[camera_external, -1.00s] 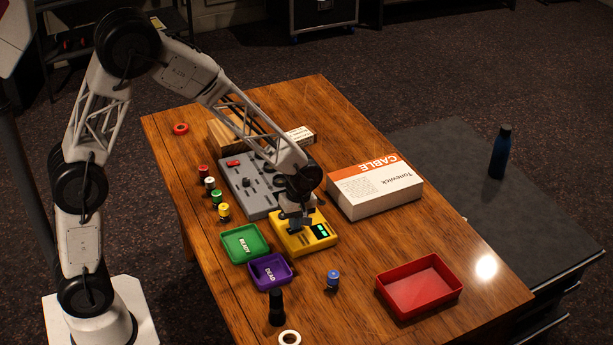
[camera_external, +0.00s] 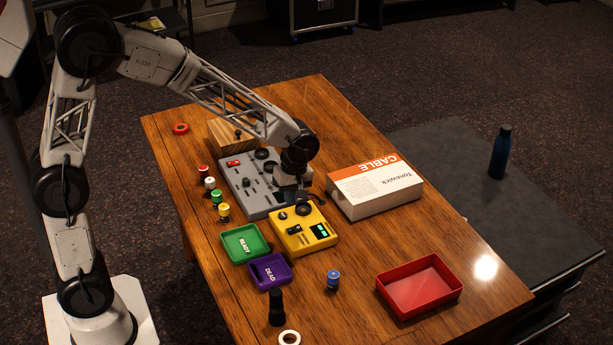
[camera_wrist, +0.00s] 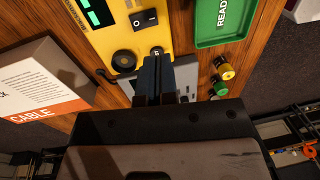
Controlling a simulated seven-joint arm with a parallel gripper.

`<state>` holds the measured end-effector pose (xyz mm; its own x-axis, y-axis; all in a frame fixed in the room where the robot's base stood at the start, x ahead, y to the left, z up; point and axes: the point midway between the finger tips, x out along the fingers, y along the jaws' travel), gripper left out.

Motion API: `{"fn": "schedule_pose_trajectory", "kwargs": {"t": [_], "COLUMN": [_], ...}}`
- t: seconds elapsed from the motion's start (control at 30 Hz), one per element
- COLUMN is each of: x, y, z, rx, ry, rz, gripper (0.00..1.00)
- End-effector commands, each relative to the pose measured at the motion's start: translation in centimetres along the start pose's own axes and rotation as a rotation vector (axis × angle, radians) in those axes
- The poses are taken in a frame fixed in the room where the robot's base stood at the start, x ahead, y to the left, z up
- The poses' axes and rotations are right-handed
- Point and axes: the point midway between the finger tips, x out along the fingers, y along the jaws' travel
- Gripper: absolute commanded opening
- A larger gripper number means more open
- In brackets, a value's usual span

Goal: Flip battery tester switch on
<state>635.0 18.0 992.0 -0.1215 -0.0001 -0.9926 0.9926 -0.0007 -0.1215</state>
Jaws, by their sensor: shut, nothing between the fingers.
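The yellow battery tester (camera_external: 289,243) stands on the wooden table with its green display (camera_external: 320,231) lit; its yellow body also fills the top of the wrist view (camera_wrist: 112,35). Its black rocker switch shows in the wrist view (camera_wrist: 143,18) with a white mark on it; I cannot tell its position for sure. A round black knob (camera_wrist: 124,60) sits beside it. My gripper (camera_external: 292,200) is shut and empty, above the tester's rear edge next to the grey mixer. In the wrist view my fingertips (camera_wrist: 156,60) are apart from the rocker and partly hide a small round part at the edge.
The grey mixing desk (camera_external: 240,190) lies behind the tester. A green READY tray (camera_external: 232,254) and purple DEAD tray (camera_external: 259,281) stand left, with several batteries beyond. A cable box (camera_external: 375,195) stands right. A red tray (camera_external: 404,304) and blue battery (camera_external: 333,280) are in front.

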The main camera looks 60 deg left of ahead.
Motion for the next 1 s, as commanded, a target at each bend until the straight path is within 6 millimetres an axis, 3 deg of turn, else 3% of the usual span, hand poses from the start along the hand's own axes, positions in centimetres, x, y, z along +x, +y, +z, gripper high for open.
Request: {"fn": "schedule_pose_trajectory", "kwargs": {"t": [0.33,1.0], "x": [-3.4,-4.2], "y": [-0.9,-1.6], "z": [0.0,0.1], "rx": [0.000,0.028], "ry": [0.000,0.000], "rz": [0.001,0.007], "gripper": [0.00,0.00]}}
